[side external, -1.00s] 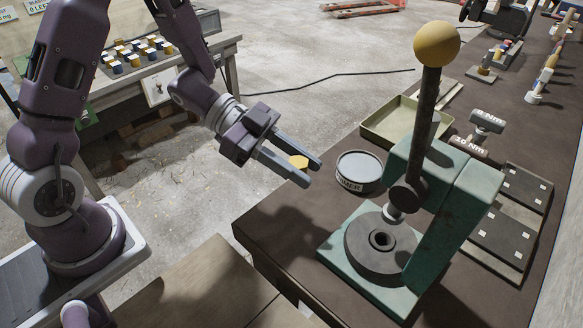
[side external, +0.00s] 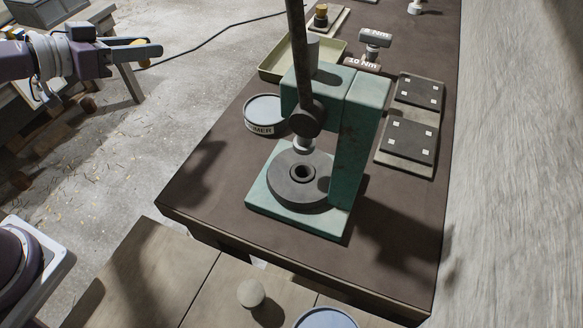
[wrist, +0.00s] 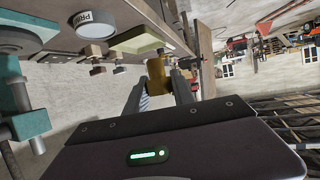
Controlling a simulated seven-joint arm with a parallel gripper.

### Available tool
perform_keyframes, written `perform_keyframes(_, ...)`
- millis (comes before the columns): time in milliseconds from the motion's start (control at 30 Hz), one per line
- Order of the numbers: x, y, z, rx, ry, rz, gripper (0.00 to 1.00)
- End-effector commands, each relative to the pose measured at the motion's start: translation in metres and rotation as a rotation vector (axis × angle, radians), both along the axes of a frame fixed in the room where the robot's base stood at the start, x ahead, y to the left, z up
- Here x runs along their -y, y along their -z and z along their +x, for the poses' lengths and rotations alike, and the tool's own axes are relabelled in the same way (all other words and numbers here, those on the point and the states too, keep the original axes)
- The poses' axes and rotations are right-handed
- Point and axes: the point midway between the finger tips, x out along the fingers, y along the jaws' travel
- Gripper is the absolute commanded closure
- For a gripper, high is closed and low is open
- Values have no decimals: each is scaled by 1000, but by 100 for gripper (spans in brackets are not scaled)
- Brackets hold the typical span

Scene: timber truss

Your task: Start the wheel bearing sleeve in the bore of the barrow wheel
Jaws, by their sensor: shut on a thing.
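My gripper (side external: 152,54) is shut on the wheel bearing sleeve (side external: 134,43), a small brass-yellow cylinder. It is at the upper left, in the air left of the bench. The wrist view shows the sleeve (wrist: 157,78) between both fingers. The barrow wheel (side external: 287,189), a dark grey disc with a round bore in its middle, lies flat on the green press base, under the press ram. The sleeve is well apart from the wheel. Much of the sleeve is hidden by the fingers in the side view.
The green press (side external: 360,128) rises behind and right of the wheel, its ram above the bore. A primer tin (side external: 265,114) and a shallow tray (side external: 328,60) stand beyond. Dark plates (side external: 408,139) lie at the right. The bench's left front is clear.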

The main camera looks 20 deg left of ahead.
Motion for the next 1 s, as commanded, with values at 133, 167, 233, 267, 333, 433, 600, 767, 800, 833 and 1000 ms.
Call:
perform_keyframes(133,0,0,0,0,1,1,100)
perform_keyframes(167,0,0,0,0,1,1,100)
perform_keyframes(233,0,0,0,0,1,1,100)
perform_keyframes(267,0,0,0,0,1,1,100)
perform_keyframes(333,0,0,0,0,2,0,100)
perform_keyframes(433,1,0,0,0,3,0,100)
perform_keyframes(600,25,12,1,-2,110,-1,100)
perform_keyframes(767,86,37,-9,-3,391,-4,100)
perform_keyframes(800,104,45,-14,-3,474,-4,100)
perform_keyframes(833,117,50,-19,-2,538,-5,100)
perform_keyframes(1000,176,74,-54,1,861,-4,100)
